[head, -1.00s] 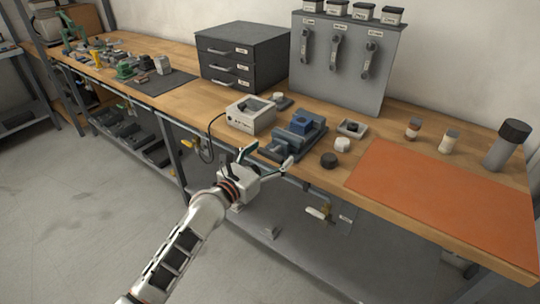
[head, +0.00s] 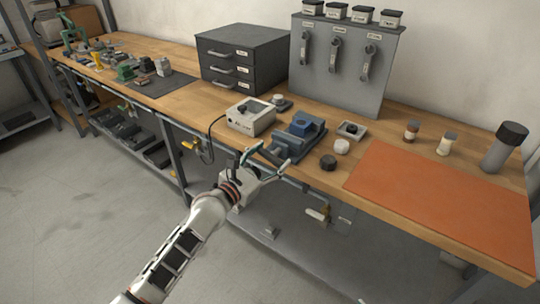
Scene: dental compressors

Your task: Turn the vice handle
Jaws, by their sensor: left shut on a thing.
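The blue-grey vice (head: 303,129) sits near the front edge of the workbench, with its jaws toward the back. Its dark handle (head: 271,157) is at the front end, over the bench edge, and is partly hidden by my fingers. My left gripper (head: 270,158) reaches up from the lower left in front of the vice. Its fingers are around the handle at the front of the vice, shut on it. Fine contact is too small to see. My right gripper is not in view.
A grey box with a black knob (head: 250,117) stands left of the vice. A black knob (head: 328,162) and a white one (head: 342,146) lie to its right. An orange mat (head: 440,203) covers the bench's right part. A valve (head: 318,214) hangs below the edge.

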